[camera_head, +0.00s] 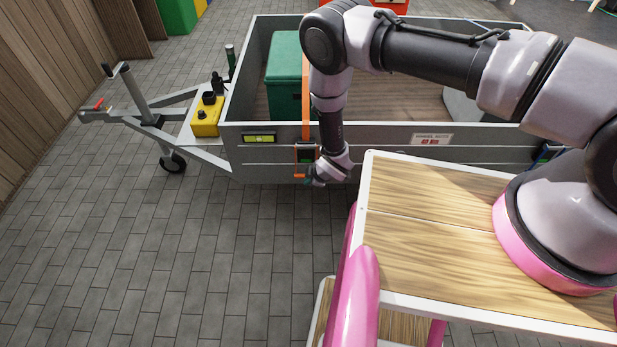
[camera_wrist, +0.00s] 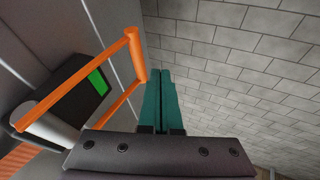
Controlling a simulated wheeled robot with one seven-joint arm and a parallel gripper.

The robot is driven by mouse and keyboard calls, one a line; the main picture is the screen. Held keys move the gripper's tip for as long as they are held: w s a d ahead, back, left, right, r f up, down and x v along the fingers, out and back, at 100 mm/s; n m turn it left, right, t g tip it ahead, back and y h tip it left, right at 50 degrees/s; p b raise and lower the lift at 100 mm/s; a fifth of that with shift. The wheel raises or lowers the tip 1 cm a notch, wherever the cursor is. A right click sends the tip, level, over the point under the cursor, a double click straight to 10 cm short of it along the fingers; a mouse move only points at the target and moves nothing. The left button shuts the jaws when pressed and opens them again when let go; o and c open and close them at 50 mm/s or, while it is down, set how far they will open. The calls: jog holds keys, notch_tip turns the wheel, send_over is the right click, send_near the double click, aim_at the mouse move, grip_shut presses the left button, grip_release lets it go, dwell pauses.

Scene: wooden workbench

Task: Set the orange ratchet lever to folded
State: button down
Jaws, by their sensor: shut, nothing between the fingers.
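The orange ratchet lever (camera_wrist: 134,55) is a U-shaped frame in the wrist view. Its arms run from a grey roller (camera_wrist: 45,110) at the left, and its crossbar lies at the right end. It appears to stand out from the black ratchet body (camera_wrist: 90,95), which has a green patch. In the head view the lever (camera_head: 299,176) is small, low on the trailer's side wall. My gripper (camera_wrist: 160,72) is shut and empty, its teal fingers just right of the crossbar; I cannot tell whether they touch. In the head view my gripper (camera_head: 310,180) is partly hidden by my wrist.
An orange strap (camera_head: 305,95) runs up from the ratchet past a green box (camera_head: 283,85) in the grey trailer (camera_head: 370,137). A yellow box (camera_head: 206,122) sits on the trailer's drawbar at the left. Paved floor (camera_head: 190,240) in front is clear.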

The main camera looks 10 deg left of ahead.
jog(key=shift+w+a+f, duration=0.15)
jog(key=shift+w+f, duration=0.05)
jog(key=shift+w, duration=0.35)
jog(key=shift+w+a+f, duration=0.1)
jog(key=shift+w+f, duration=0.05)
jog(key=shift+w, duration=0.4)
jog(key=shift+w+a+f, duration=0.15)
jog(key=shift+w+f, duration=0.15)
jog(key=shift+w, duration=0.4)
